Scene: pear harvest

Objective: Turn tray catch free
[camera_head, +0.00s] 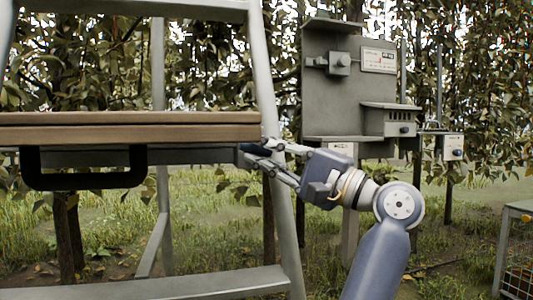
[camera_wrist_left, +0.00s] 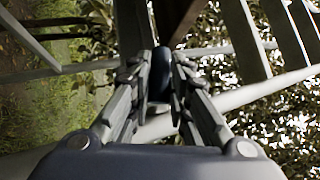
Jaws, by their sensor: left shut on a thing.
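The tray (camera_head: 130,133) is a wooden-topped slab set across a grey ladder frame in the head view. A black U-shaped handle (camera_head: 85,181) hangs below its front edge. The dark catch (camera_head: 256,150) sits at the tray's right end, just under the wooden edge. My left gripper (camera_head: 264,157) reaches it from the right, with its fingers shut on it. In the left wrist view the catch (camera_wrist_left: 161,72) is a dark rounded piece between the two fingertips, partly hidden by them. Which way the catch is turned cannot be told. My right gripper is in neither view.
The ladder's right leg (camera_head: 285,235) runs close behind my left gripper. A grey post-mounted panel (camera_head: 330,100) with small boxes stands behind to the right. A metal stand (camera_head: 510,215) is at the right edge. Leafy trees fill the background, with grass below.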

